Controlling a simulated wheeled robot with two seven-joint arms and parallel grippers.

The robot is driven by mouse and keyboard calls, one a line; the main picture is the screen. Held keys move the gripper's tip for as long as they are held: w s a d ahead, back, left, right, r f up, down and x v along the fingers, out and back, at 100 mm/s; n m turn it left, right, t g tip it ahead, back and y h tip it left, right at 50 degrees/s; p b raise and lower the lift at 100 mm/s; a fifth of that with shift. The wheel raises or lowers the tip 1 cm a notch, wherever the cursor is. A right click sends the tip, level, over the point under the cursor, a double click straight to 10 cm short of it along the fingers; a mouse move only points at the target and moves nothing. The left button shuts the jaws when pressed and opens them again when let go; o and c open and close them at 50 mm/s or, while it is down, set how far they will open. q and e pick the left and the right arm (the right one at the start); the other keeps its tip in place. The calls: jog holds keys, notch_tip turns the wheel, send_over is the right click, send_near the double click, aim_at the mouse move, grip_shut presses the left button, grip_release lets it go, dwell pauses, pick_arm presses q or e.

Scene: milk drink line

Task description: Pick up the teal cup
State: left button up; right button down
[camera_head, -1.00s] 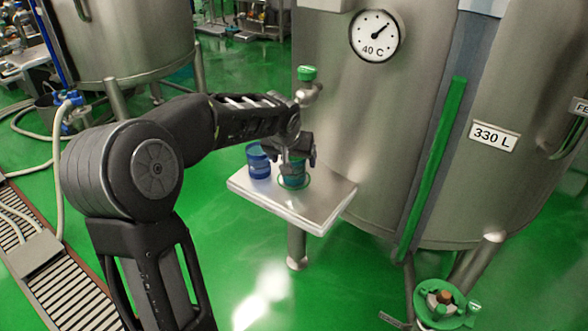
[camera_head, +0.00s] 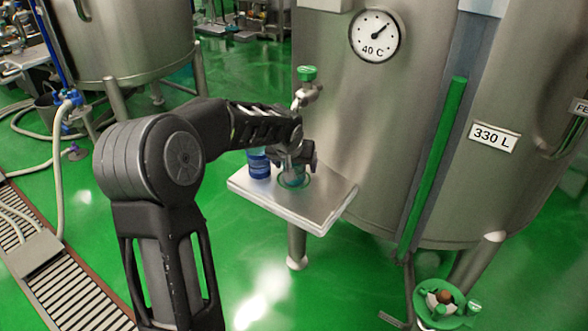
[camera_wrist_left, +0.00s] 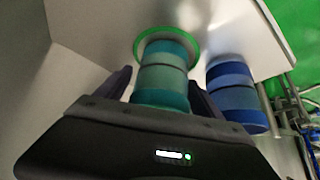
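The teal cup (camera_wrist_left: 162,78) stands upright on the small steel shelf, at a green ring (camera_wrist_left: 190,48) marked on its surface. In the head view the teal cup (camera_head: 293,176) is mostly hidden behind my left gripper (camera_head: 296,160). In the left wrist view, the fingers of my left gripper (camera_wrist_left: 160,98) are on either side of the cup, with narrow gaps that look open. The gripper is open around the cup. My right gripper is not in view.
A blue cup (camera_head: 258,164) stands close on the left of the teal cup; it also shows in the left wrist view (camera_wrist_left: 236,97). The shelf (camera_head: 325,207) juts from a large steel tank (camera_head: 400,150). A green-topped tap (camera_head: 307,80) hangs just above the gripper.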

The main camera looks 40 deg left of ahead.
pick_arm(q)
grip_shut()
dwell(0.7)
jog(key=shift+r, duration=0.2)
jog(key=shift+r, duration=0.1)
jog(key=s+d+b, duration=0.1)
jog(key=s+d, duration=0.2)
jog(key=s, duration=0.5)
jog(key=s+d+b, duration=0.2)
jog(key=s+d, duration=0.2)
jog(key=s, duration=0.4)
jog(key=shift+s+d, duration=0.15)
jog(key=shift+s, duration=0.1)
